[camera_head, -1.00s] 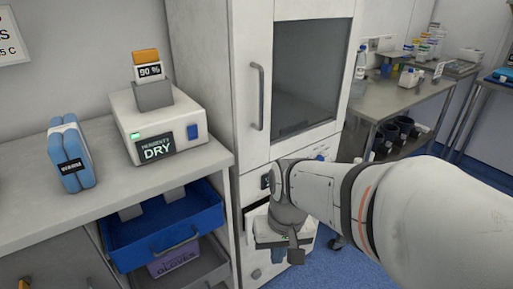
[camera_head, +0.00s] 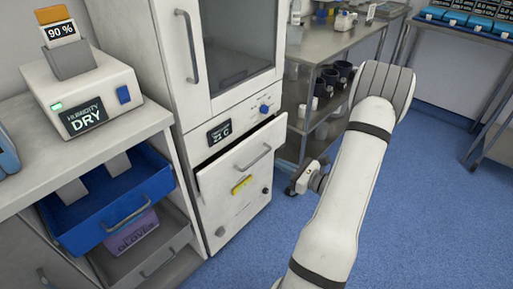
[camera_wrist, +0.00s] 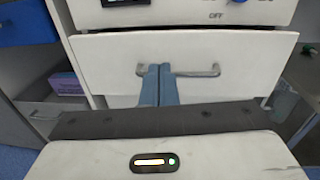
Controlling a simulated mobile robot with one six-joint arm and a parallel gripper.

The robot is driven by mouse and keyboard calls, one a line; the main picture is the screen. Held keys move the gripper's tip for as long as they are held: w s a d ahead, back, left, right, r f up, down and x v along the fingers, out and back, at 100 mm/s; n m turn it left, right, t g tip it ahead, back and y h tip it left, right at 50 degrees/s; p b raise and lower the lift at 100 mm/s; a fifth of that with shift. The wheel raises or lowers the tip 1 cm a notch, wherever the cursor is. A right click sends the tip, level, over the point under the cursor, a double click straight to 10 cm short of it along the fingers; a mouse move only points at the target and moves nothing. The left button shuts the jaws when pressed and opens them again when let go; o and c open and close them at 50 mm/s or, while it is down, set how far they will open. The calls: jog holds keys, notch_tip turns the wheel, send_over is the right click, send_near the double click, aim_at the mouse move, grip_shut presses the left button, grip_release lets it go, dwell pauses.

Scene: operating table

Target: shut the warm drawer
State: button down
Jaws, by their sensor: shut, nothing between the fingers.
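The warm drawer (camera_head: 225,175) is the white front below the cabinet's temperature display. It stands a little out from the cabinet, so it is partly open. Its bar handle (camera_head: 253,157) is grey, with a yellow label below. In the wrist view the drawer front (camera_wrist: 110,65) spans the middle, with its handle (camera_wrist: 205,71) behind my fingers. My gripper (camera_head: 296,187) is in front of the drawer, to its right in the head view.
The white cabinet (camera_head: 160,60) has a display (camera_head: 219,132) and a blue knob (camera_head: 264,109) above the drawer. A blue open drawer (camera_head: 75,228) sticks out at left, below the counter with the humidity box (camera_head: 82,92). A steel cart (camera_head: 350,45) stands behind. Blue floor (camera_head: 430,200) is clear at right.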

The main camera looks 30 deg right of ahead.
jog(key=d+m+h, duration=0.1)
jog(key=d, duration=0.1)
jog(key=b, duration=0.3)
send_near(250, 142)
jog(key=shift+t, duration=0.4)
jog(key=x, duration=0.4)
jog(key=f+x, duration=0.1)
jog(key=x, duration=0.2)
jog(key=shift+s, duration=0.1)
